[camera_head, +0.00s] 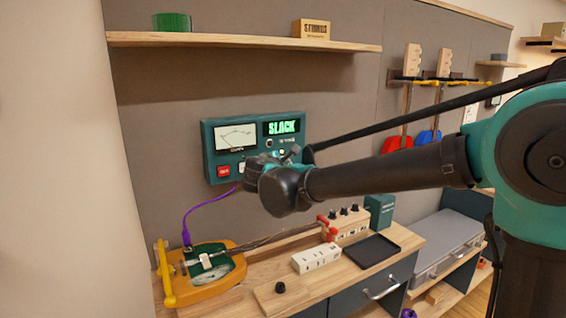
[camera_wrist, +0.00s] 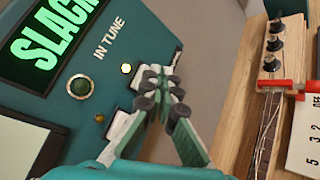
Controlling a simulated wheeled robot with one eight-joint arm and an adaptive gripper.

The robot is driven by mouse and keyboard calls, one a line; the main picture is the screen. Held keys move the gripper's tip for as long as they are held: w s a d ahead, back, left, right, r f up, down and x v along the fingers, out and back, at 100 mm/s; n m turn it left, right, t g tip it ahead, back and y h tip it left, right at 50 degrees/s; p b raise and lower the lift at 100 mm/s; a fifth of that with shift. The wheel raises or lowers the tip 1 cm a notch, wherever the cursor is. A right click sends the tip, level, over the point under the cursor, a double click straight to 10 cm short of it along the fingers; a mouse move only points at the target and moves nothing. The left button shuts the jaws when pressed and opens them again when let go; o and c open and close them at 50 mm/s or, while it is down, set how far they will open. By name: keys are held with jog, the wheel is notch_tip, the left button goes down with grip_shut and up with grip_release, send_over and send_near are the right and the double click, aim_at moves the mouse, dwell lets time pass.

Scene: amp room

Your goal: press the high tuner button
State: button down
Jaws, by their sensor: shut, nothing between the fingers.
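The teal tuner box (camera_head: 222,163) hangs on the wall in the head view, with a needle meter (camera_head: 236,137), a display reading SLACK (camera_head: 281,128), a red button (camera_head: 224,171) and a pale button partly behind my wrist. My gripper (camera_wrist: 164,92) is shut and empty in front of the box's lower right part. Pale button-like pieces (camera_wrist: 118,126) show partly behind its fingers. I cannot tell whether it touches one, or which is the high button.
A workbench (camera_head: 322,284) below holds a yellow-framed guitar-like instrument (camera_head: 212,288), a white labelled block (camera_head: 316,258) and a black tray (camera_head: 371,250). A wooden shelf (camera_head: 240,42) runs above the tuner. A purple cable (camera_head: 197,209) hangs from the box.

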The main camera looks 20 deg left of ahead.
jog(key=shift+s+d, duration=0.25)
jog(key=shift+d, duration=0.05)
jog(key=s+d, duration=0.1)
jog(key=d, duration=0.1)
jog(key=s+d, duration=0.1)
jog(key=s, duration=0.1)
jog(key=shift+s+d, duration=0.15)
jog(key=shift+d, duration=0.2)
dwell(0.8)
